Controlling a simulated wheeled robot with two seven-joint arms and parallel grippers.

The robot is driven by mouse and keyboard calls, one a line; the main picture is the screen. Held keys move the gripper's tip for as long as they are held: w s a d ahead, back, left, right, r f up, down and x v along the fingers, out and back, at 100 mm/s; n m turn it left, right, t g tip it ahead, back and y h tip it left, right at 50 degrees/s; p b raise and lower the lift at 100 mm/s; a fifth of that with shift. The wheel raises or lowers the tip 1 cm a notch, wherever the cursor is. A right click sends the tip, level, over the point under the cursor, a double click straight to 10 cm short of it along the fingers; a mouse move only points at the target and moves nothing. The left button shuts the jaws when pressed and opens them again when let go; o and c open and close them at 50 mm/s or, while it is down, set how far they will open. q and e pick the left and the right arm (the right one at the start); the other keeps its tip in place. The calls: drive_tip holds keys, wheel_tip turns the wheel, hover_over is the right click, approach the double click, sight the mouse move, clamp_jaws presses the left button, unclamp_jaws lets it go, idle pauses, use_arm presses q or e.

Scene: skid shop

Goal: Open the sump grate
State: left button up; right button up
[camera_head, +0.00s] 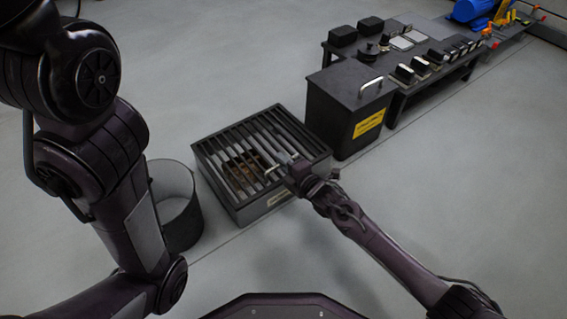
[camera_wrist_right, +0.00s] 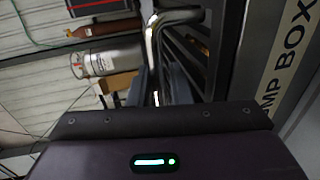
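The sump box (camera_head: 267,206) is a low grey box on the floor, with its lettering partly seen in the right wrist view (camera_wrist_right: 287,62). Its slatted grate (camera_head: 225,143) lies flat across the top, closed. Brown matter shows between the slats. A bent metal handle (camera_head: 259,168) stands at the grate's right part and shows large in the right wrist view (camera_wrist_right: 152,42). My right gripper (camera_head: 291,167) is at this handle, its fingers close together on either side of the bar (camera_wrist_right: 160,88). My left arm fills the left side; its gripper is out of view.
A dark lidded bin (camera_head: 335,120) with a yellow label stands just behind the box. A round grey drum (camera_head: 180,215) stands close at its left. Low benches with parts (camera_head: 425,65) run to the upper right. Floor at the right is clear.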

clamp_jaws()
